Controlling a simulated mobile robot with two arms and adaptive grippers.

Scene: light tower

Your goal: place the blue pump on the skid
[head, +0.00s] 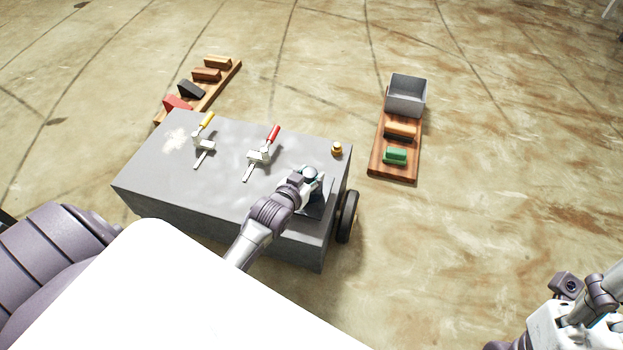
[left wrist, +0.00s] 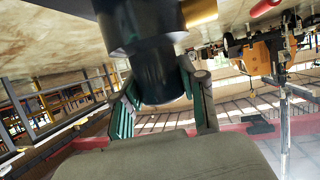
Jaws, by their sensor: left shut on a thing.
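My left gripper (head: 309,184) is over the near right corner of the grey wheeled block (head: 225,185), which may be the skid. In the left wrist view its fingers (left wrist: 160,84) are closed on both sides of a dark, near-black stepped cylinder (left wrist: 145,35). I cannot tell its true colour, or whether it is the blue pump; no other blue pump shows. In the head view the arm and hand hide most of it, so I cannot tell if it touches the block's top. My right gripper (head: 590,318) is partly cut off at the lower right.
On the block are a yellow-handled clamp (head: 204,139), a red-handled clamp (head: 261,155) and a small brass fitting (head: 336,149). A right board (head: 393,171) carries green and orange pieces and a grey bin (head: 407,95). A left board (head: 233,69) carries several blocks. Floor between is clear.

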